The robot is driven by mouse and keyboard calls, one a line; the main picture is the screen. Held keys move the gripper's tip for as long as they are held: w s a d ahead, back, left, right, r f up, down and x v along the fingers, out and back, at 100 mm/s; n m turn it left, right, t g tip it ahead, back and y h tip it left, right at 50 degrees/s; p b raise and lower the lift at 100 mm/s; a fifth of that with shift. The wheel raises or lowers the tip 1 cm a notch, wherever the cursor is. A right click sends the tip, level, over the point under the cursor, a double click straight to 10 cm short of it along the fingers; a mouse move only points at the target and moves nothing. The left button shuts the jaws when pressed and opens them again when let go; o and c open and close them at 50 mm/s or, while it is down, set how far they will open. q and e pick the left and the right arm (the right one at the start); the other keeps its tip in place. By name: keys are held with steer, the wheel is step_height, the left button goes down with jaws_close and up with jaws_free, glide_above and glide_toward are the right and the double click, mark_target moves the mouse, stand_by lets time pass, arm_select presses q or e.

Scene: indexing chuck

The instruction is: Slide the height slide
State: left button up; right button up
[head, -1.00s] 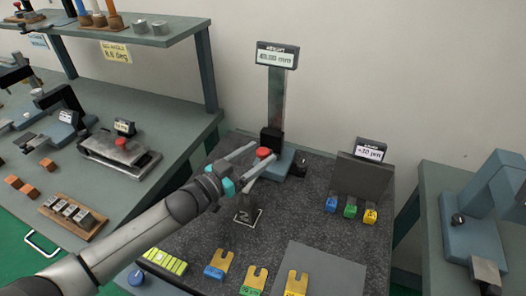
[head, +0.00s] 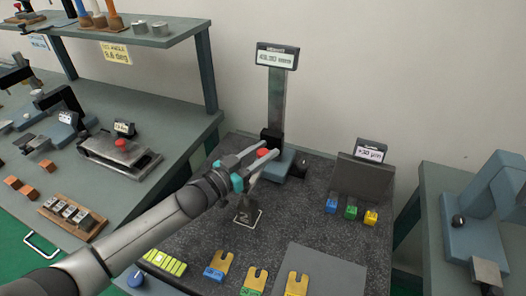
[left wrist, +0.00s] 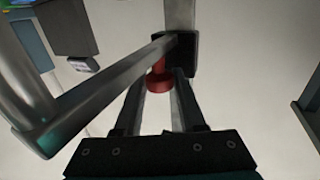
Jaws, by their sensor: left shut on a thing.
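The height gauge has a grey upright column (head: 277,95) with a display (head: 277,58) on top. Its black slide (head: 271,137) sits low on the column, just above the blue-grey base (head: 284,165). A red knob (head: 263,153) sticks out in front of the slide; the left wrist view also shows the red knob (left wrist: 158,82) with the black slide block behind it. My left gripper (head: 269,147) is shut on the height slide at this red knob, with a finger on either side. The display digits are too blurred to read surely. My right gripper is not in view.
A panel with a small display (head: 371,151) and several coloured blocks stand to the right on the dark granite plate (head: 310,225). Yellow forked pieces (head: 256,280) lie in front. A shelf (head: 140,32) and bench are left; another blue device (head: 490,215) is right.

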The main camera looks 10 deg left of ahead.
arm_select(q)
jaws_close()
stand_by(0.8)
